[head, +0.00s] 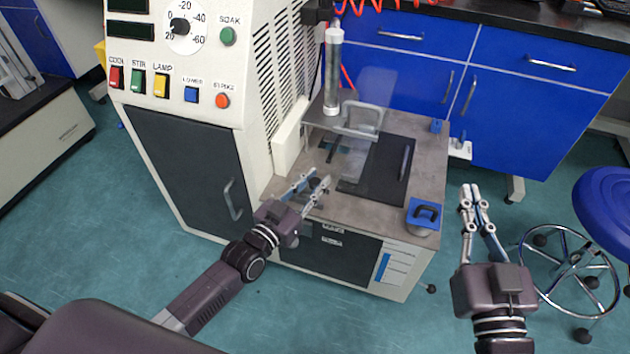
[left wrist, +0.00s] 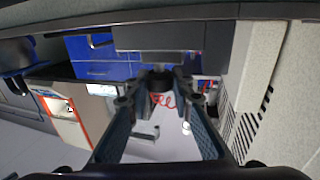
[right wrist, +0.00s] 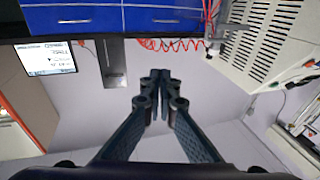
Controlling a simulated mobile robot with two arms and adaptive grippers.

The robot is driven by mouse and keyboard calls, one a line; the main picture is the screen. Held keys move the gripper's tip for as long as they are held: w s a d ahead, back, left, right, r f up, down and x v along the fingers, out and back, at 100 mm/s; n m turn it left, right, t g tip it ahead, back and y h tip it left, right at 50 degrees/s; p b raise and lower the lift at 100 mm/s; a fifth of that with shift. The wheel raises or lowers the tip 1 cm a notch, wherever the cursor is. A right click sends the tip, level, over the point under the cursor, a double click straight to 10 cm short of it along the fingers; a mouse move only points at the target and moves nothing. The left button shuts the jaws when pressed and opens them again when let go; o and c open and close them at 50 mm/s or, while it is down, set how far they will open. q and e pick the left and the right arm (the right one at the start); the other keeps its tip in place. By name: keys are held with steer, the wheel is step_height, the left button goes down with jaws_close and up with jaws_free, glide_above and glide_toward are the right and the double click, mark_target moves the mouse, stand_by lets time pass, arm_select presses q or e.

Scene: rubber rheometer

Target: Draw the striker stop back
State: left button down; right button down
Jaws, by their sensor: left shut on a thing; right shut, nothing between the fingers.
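My left gripper (head: 318,190) is at the front edge of the machine's grey top, with its fingers around a small dark knob (head: 314,183). In the left wrist view the left gripper (left wrist: 158,88) is shut on this round black knob (left wrist: 160,80), which sits at the end of a grey part. I take the knob to be the striker stop; its shaft is mostly hidden by the fingers. My right gripper (head: 468,190) is shut and empty, to the right of the machine. In the right wrist view the right gripper's (right wrist: 157,76) fingertips meet with nothing between them.
A clear guard with a grey handle (head: 362,118) stands over the machine's top (head: 300,205). A dark plate (head: 390,170) lies behind the knob. The control cabinet (head: 180,130) stands left; a blue stool (head: 606,200) is right.

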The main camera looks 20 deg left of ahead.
arm_select(q)
steer(key=shift+d+p, duration=0.5)
steer(key=shift+p, duration=0.1)
arm_select(e)
step_height(320, 180, down, 7)
steer(key=d+g+h, duration=0.1)
steer(key=g, duration=0.2)
steer(key=shift+s+r, duration=0.15)
steer(key=shift+s, duration=0.2)
arm_select(q)
steer(key=c, duration=1.7)
jaws_free()
steer(key=shift+d, duration=0.15)
steer(key=shift+o, duration=0.2)
arm_select(e)
steer(key=shift+d, duration=0.1)
arm_select(q)
steer(key=shift+s, duration=0.1)
steer(key=shift+s+a+f, duration=0.1)
steer(key=shift+s+a, duration=0.1)
steer(key=shift+s, duration=0.1)
steer(key=v, duration=1.1)
steer(key=shift+s, duration=0.15)
